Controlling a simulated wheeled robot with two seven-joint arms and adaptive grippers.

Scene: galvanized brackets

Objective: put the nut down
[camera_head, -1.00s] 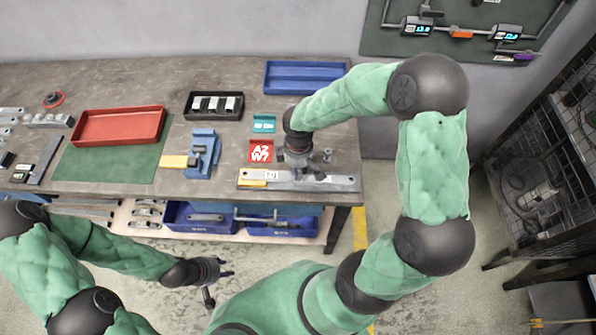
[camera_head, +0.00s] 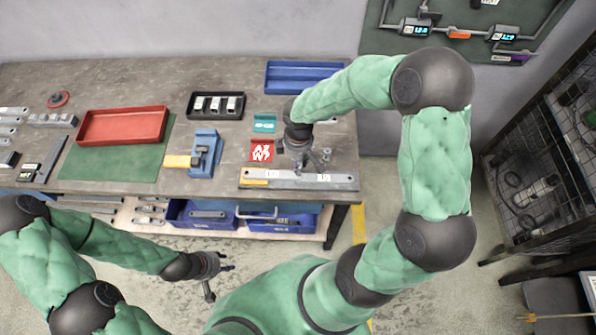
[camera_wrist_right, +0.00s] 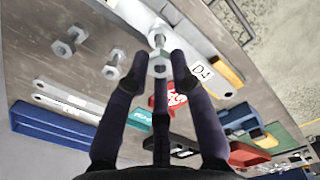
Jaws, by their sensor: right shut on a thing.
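My right gripper (camera_head: 306,168) is over the right part of the workbench, just behind a long grey bar (camera_head: 338,182) with white labels. In the right wrist view its dark fingers (camera_wrist_right: 160,72) are shut on a small metal nut (camera_wrist_right: 160,64), held at the fingertips. A bolt (camera_wrist_right: 158,41) shows just beyond the nut; I cannot tell whether the two touch. Two more bolts, one farther off (camera_wrist_right: 70,40) and one nearer (camera_wrist_right: 115,65), lie to the left in that view. My left gripper (camera_head: 222,272) is open and empty, in front of the bench.
A red label block (camera_head: 261,151) and a teal block (camera_head: 264,124) are left of my right gripper. A blue tray (camera_head: 305,77), black tray (camera_head: 215,106), red tray (camera_head: 122,126) and blue fixture (camera_head: 205,153) stand on the bench (camera_head: 60,80). The bench's right edge is close.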

